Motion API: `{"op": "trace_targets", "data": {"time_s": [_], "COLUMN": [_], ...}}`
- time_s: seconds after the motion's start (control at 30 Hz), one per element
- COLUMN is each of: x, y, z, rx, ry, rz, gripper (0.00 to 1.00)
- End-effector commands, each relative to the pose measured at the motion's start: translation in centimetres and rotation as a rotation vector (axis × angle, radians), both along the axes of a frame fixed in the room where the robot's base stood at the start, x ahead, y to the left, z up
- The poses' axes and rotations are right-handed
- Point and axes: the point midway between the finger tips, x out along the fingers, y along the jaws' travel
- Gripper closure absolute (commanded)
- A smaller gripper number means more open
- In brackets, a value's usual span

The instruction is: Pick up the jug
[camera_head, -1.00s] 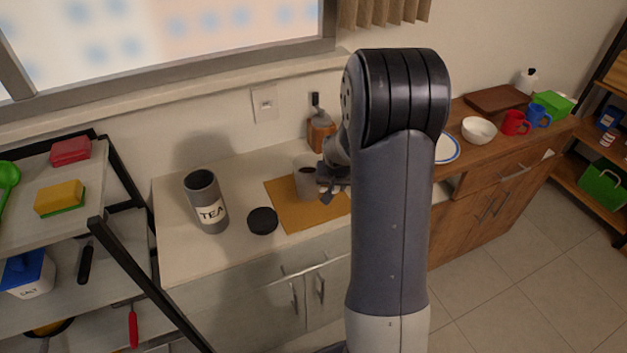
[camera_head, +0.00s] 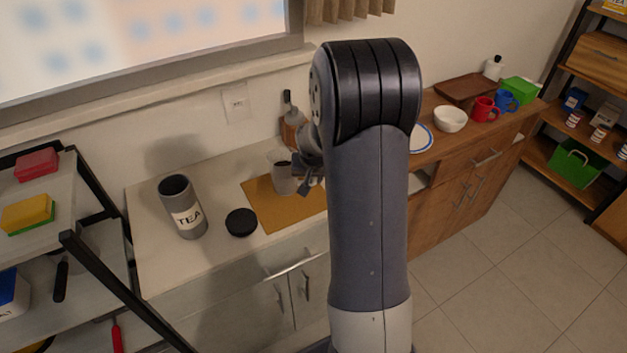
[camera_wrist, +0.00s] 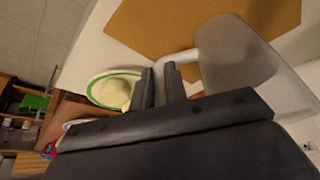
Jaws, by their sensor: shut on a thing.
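The jug (camera_head: 283,174) is a pale, see-through vessel with dark contents, upright at the back of the orange mat (camera_head: 277,212). In the wrist view the jug (camera_wrist: 238,55) fills the upper right, with its white handle (camera_wrist: 180,57) towards the fingers. My gripper (camera_head: 307,183) is at the jug's right side, partly hidden by my arm. In the wrist view my gripper (camera_wrist: 161,86) is shut on the handle. The jug looks slightly raised above the mat.
A grey TEA canister (camera_head: 183,208) and a round black lid (camera_head: 241,222) stand left of the mat. In the wrist view a green-rimmed plate (camera_wrist: 93,88) holds a pale round thing. A shelf rack (camera_head: 95,250) stands at the left.

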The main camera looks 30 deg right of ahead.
Motion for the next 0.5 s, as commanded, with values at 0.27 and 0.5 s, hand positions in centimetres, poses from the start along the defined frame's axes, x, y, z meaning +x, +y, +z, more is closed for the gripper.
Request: {"op": "trace_targets", "data": {"time_s": [0.27,0.5], "x": [0.2,0.1], "y": [0.0,0.0], "z": [3.0,5.4], "rx": [-0.001,-0.002], "ry": [-0.007,-0.007], "rz": [0.0,0.001], "gripper": [1.0,1.0]}}
